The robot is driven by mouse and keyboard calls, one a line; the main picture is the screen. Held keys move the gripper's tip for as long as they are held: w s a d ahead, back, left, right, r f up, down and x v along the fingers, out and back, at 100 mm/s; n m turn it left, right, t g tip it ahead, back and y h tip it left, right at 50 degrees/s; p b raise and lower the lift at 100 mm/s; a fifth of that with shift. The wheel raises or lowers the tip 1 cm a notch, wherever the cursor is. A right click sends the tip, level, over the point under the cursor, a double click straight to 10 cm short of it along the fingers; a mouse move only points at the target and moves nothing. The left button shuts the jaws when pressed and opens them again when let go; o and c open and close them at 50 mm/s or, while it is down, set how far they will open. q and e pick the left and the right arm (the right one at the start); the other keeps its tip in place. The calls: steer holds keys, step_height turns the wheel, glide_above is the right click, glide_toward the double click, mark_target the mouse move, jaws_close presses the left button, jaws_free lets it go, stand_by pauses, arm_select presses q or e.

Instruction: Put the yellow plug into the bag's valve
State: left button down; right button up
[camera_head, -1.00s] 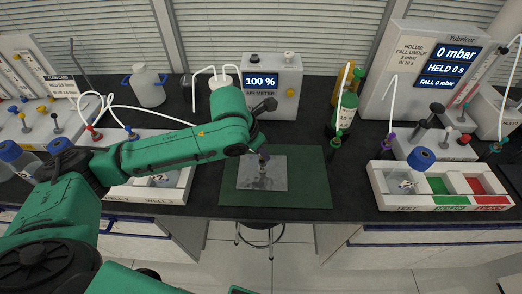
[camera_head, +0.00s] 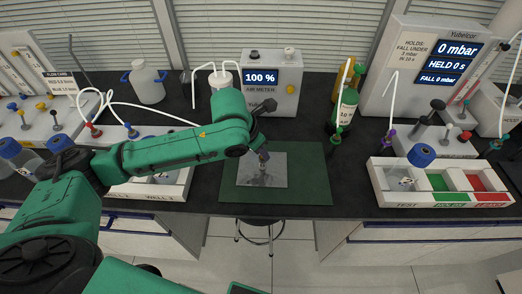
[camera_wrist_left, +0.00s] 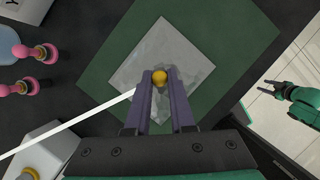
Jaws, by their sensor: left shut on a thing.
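My left gripper (camera_head: 263,156) is over the middle of the flat grey, see-through bag (camera_head: 278,176), which lies on the green mat (camera_head: 312,185). In the left wrist view, the gripper (camera_wrist_left: 160,80) is shut on the yellow plug (camera_wrist_left: 160,76), whose rounded top shows between the fingertips. The bag (camera_wrist_left: 142,58) lies beneath, with a crumpled, shiny middle. The valve cannot be made out, and whether the plug touches it is unclear. My right gripper (camera_wrist_left: 271,88) shows at the right of the left wrist view, open and empty, away from the bag.
The air meter (camera_head: 270,85) stands behind the mat and reads 100 %. A green bottle (camera_head: 343,112) stands at the mat's back right. A tray with test, green and red compartments (camera_head: 410,203) is at right. A white tube (camera_wrist_left: 75,122) crosses left of the gripper.

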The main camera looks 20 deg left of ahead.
arm_select(q)
steer(key=c, duration=0.7)
jaws_free()
steer(key=v, duration=1.4)
steer(key=shift+r, duration=0.3)
